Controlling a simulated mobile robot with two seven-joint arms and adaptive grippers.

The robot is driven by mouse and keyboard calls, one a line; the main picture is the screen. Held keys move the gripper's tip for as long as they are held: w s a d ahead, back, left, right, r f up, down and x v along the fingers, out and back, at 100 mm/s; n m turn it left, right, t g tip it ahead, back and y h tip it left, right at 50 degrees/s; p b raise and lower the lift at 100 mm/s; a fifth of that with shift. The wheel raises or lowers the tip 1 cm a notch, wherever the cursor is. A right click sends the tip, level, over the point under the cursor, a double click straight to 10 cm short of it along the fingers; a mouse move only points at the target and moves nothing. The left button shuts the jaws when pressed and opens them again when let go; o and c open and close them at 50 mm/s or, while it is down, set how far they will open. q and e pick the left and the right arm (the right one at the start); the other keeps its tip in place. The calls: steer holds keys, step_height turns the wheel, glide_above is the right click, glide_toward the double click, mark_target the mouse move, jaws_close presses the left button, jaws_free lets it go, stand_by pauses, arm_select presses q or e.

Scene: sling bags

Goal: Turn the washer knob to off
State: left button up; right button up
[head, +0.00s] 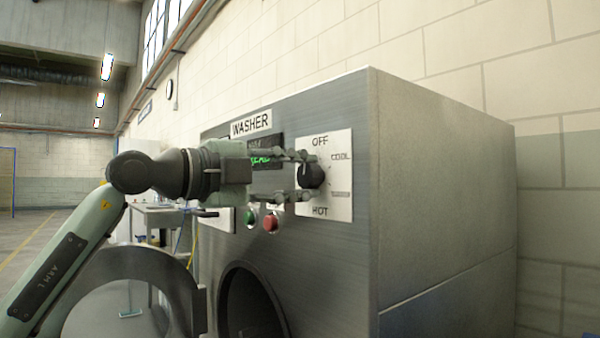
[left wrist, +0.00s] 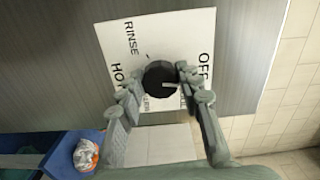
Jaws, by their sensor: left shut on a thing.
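The washer (head: 300,100) is a grey metal box with a white dial plate (head: 342,150) marked OFF at the top, COOL at the right and HOT at the bottom. The round black knob (head: 312,176) sits on this plate. My left gripper (head: 304,177) reaches in from the left and is shut on the knob, one finger above and one below. In the left wrist view the fingers (left wrist: 160,84) sit on both sides of the knob (left wrist: 158,75). A pale mark on the knob points right, toward the side with OFF. My right gripper is out of view.
A green button (head: 250,218) and a red button (head: 270,222) sit just below my left gripper. The round washer door (head: 130,262) stands open at the lower left, beside the dark drum opening (head: 250,305). A tiled wall (head: 470,60) rises behind.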

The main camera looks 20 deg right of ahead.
arm_select(q)
steer(key=shift+n, duration=1.1)
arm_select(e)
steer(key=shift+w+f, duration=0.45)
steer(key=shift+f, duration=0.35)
arm_select(q)
steer(key=o, duration=1.2)
steer(key=shift+c, duration=0.2)
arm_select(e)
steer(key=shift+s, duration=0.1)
arm_select(q)
steer(key=shift+a, duration=0.1)
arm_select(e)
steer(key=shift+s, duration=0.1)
arm_select(q)
steer(key=v, duration=1.2)
